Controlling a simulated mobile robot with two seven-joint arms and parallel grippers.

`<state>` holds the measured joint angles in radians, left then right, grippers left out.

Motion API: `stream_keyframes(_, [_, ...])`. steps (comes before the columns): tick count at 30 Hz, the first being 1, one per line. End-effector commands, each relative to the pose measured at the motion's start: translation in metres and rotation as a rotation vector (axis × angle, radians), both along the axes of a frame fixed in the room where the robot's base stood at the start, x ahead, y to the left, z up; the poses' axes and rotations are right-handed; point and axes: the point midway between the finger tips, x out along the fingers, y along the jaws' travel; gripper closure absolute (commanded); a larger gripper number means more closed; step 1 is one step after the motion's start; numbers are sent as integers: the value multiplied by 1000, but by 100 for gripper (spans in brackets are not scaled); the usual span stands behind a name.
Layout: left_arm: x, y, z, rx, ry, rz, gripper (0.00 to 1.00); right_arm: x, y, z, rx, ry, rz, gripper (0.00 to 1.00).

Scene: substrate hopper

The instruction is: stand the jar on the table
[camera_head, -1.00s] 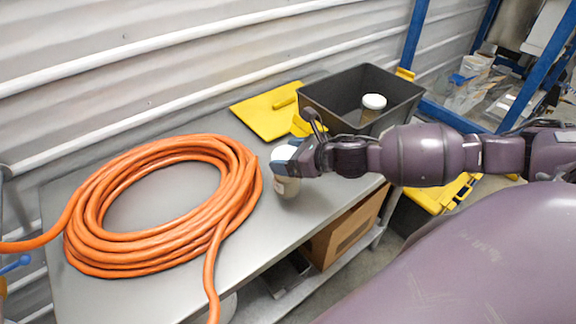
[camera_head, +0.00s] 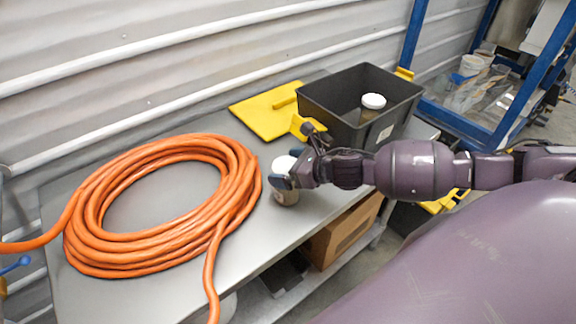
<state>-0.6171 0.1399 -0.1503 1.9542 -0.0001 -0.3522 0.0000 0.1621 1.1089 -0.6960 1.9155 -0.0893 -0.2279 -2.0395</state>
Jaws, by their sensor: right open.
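A jar with a white lid (camera_head: 284,163) stands upright on the grey table (camera_head: 245,247), just right of the coiled orange hose. Its lower body shows below my right gripper (camera_head: 281,182). My right gripper comes in from the right and is open, with its dark fingers at the jar, hiding part of its middle. I cannot tell whether the fingers touch it. My left gripper is not in view.
The coiled orange hose (camera_head: 87,215) fills the table's left part. A black bin (camera_head: 335,122) at the back right holds another white-lidded jar (camera_head: 372,102). A yellow flat piece (camera_head: 262,115) lies beside the bin. The table's front edge is close to the standing jar.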

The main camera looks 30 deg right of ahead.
Motion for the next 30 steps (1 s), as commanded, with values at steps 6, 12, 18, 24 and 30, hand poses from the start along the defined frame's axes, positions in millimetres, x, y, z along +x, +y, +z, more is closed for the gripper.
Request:
stream_keyframes(6, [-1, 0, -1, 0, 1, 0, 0, -7, -4, 4, -2, 1, 0, 0])
stream_keyframes(12, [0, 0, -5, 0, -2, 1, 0, -32, -17, 15, -3, 2, 0, 0])
stream_keyframes(18, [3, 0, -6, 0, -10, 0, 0, -56, -29, 26, -3, 2, -1, 0])
stream_keyframes(24, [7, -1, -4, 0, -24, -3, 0, -76, -39, 36, -1, 3, 0, 0])
stream_keyframes(30, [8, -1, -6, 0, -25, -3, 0, -90, -46, 43, -1, 1, -1, 0])
